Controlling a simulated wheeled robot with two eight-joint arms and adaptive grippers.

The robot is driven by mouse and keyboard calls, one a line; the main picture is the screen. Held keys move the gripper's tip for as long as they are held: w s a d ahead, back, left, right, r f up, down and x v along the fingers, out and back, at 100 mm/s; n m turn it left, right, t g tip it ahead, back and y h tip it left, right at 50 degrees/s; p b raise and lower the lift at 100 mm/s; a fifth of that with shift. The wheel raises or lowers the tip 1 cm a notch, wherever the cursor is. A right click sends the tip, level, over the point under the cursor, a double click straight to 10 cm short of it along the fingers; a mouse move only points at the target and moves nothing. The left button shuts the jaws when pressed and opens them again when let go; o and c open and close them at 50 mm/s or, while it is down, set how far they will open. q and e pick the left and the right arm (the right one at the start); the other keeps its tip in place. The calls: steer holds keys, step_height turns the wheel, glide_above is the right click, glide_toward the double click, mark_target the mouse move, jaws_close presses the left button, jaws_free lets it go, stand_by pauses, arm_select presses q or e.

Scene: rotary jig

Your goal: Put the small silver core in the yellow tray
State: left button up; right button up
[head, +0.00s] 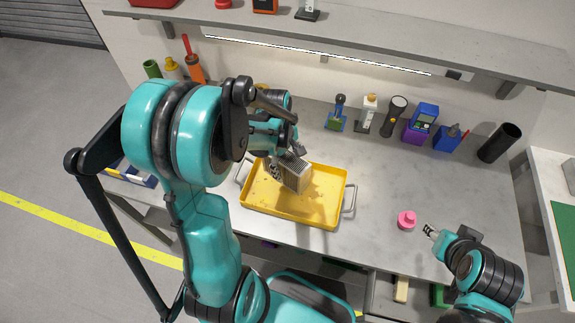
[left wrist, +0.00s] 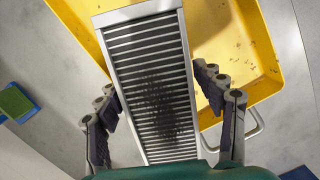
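The silver core (head: 296,172) is a ribbed metal block with a plain rim. In the head view it is over the yellow tray (head: 318,219), toward its back; I cannot tell if it rests on the floor. The core (left wrist: 155,80) fills the middle of the left wrist view, with the tray (left wrist: 240,40) behind it. My left gripper (head: 285,160) is at the core's back left side. Its fingers stand on either side of the core, with narrow gaps showing. My right gripper (head: 430,231) is empty and appears open, low over the bench at right.
A pink part (head: 406,220) lies left of my right gripper. Along the back stand a flashlight (head: 395,115), a purple and blue device (head: 421,122) and a black cylinder (head: 499,143). A shelf (head: 400,45) overhangs the back. The bench right of the tray is mostly clear.

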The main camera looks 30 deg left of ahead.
arm_select(q)
steer(key=shift+r, duration=0.15)
steer(key=shift+r+p, duration=0.3)
steer(key=shift+r, duration=0.05)
steer(key=r+p, duration=0.1)
steer(key=r, duration=0.2)
steer(key=a+r+p, duration=0.1)
steer(key=r, duration=0.3)
steer(key=r+p, duration=0.1)
steer(key=r, duration=0.3)
steer(key=shift+w+a+r, duration=0.1)
steer(key=shift+a+r, duration=0.05)
steer(key=shift+a, duration=0.15)
steer(key=shift+d+r+m, duration=0.2)
steer(key=shift+r+m, duration=0.05)
steer(key=shift+m, duration=0.05)
steer(key=s+d+r+m+t+y, duration=0.1)
steer(key=s+d+r+m+t, duration=0.4)
steer(key=m, duration=1)
steer(key=s+d+t, duration=0.2)
steer(key=d, duration=0.1)
steer(key=shift+d+y, duration=0.3)
steer(key=shift+y, duration=0.1)
